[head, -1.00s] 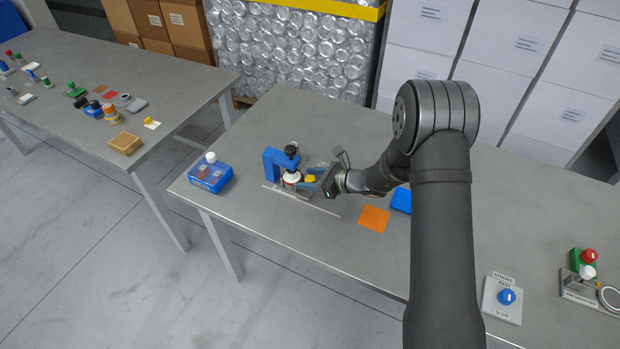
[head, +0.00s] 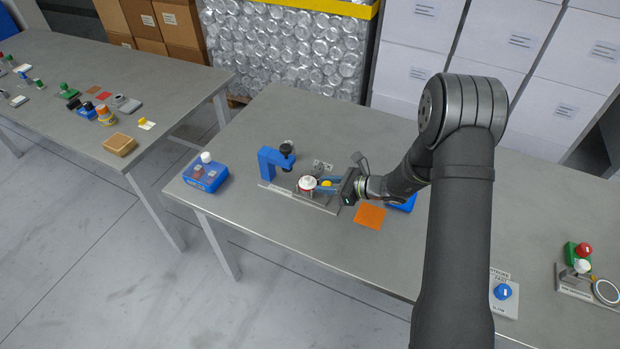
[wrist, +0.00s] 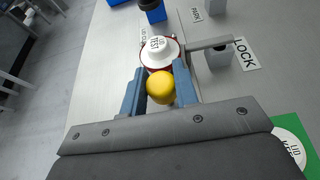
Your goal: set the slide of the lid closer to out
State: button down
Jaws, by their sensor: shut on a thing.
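The lid closer has a blue press frame (head: 268,163) with a dark head (head: 287,148) on a grey base. Its slide carries a cup with a white lid (head: 307,183), which now sits to the right of the head, clear of it. The cup's lid also shows in the wrist view (wrist: 159,46). The slide's yellow knob (wrist: 160,87) is between the blue fingers of my gripper (wrist: 160,82), which is shut on it. In the head view my gripper (head: 330,185) is at the right end of the base.
A grey lever (wrist: 208,43) beside a LOCK label is close right of the cup in the wrist view. An orange mat (head: 370,216) lies near my gripper. A blue box (head: 205,176) with a white knob stands left.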

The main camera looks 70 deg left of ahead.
jog(key=w+d, duration=0.3)
jog(key=shift+w+d, duration=0.1)
jog(key=c, duration=1.1)
grip_release()
jog(key=v, duration=1.7)
jog(key=shift+w+d, duration=0.2)
jog(key=x, duration=1.7)
jog(key=shift+s+a, duration=0.25)
